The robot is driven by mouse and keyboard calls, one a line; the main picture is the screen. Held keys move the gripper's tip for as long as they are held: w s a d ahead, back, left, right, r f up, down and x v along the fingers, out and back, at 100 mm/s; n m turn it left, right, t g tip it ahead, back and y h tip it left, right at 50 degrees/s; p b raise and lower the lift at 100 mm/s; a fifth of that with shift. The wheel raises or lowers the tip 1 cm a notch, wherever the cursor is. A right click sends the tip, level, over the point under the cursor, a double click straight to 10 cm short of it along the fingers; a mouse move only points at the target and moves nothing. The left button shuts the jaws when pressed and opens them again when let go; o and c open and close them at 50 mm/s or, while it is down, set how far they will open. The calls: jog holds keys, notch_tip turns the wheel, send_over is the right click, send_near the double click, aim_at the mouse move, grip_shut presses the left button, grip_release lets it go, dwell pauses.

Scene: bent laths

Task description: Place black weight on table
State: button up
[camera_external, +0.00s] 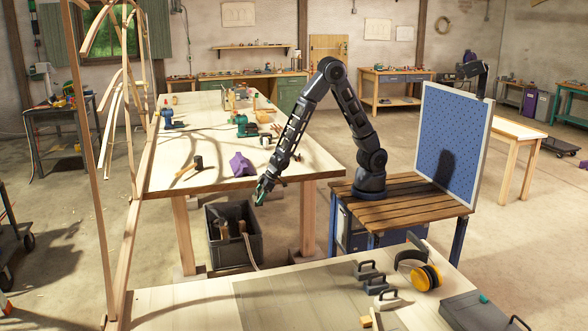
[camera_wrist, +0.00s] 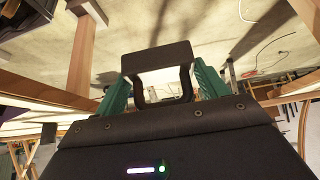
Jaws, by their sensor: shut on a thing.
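My gripper (camera_external: 262,191) hangs low at the near right end of the long wooden table, above and to the right of a dark crate. In the wrist view, its green fingers (camera_wrist: 160,88) are shut on the black weight (camera_wrist: 157,54), a dark block with a loop-like handle between them. The held weight is too small and dark to make out clearly in the external view. The long table (camera_external: 300,178) has a pale wooden top; a nearer table (camera_external: 190,306) stands at the bottom.
Several handled grey weights (camera_external: 375,285), yellow earmuffs (camera_external: 425,277) and a dark case (camera_external: 475,312) are on the near table. A purple object (camera_external: 240,164) and a mallet (camera_external: 196,163) lie on the long table. The crate (camera_external: 236,252) stands on the floor. A blue pegboard (camera_external: 452,140) stands at right.

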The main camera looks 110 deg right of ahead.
notch_tip(320, 180, up, 26)
jog(key=s+d+f+m+g+h, duration=0.1)
jog(key=d+f+m+h, duration=0.3)
jog(key=d, duration=1.4)
jog(key=s+d+m+g+h, duration=0.15)
jog(key=d+m, duration=0.45)
jog(key=d, duration=1.2)
jog(key=s+d+r+m+g, duration=0.1)
jog(key=s+d+m+g, duration=0.15)
jog(key=s+d, duration=0.5)
jog(key=s+d+r+m+g, duration=0.1)
jog(key=s+d+m, duration=0.35)
jog(key=d, duration=0.65)
jog(key=s+d+r+m+g, duration=0.1)
jog(key=s+d+m+g, duration=0.15)
jog(key=s+d, duration=0.5)
jog(key=shift+m+t+h, duration=0.35)
jog(key=shift+h, duration=0.1)
jog(key=shift+w+d+f, duration=0.2)
jog(key=shift+w+f, duration=0.05)
jog(key=shift+f, duration=0.4)
jog(key=shift+w+d+f, duration=0.2)
jog(key=shift+d+f, duration=0.05)
jog(key=shift+f, duration=0.45)
jog(key=shift+w+d+f, duration=0.2)
jog(key=shift+w+f, duration=0.05)
jog(key=shift+f, duration=0.4)
notch_tip(320, 180, down, 20)
jog(key=shift+r, duration=0.2)
jog(key=shift+f, duration=0.15)
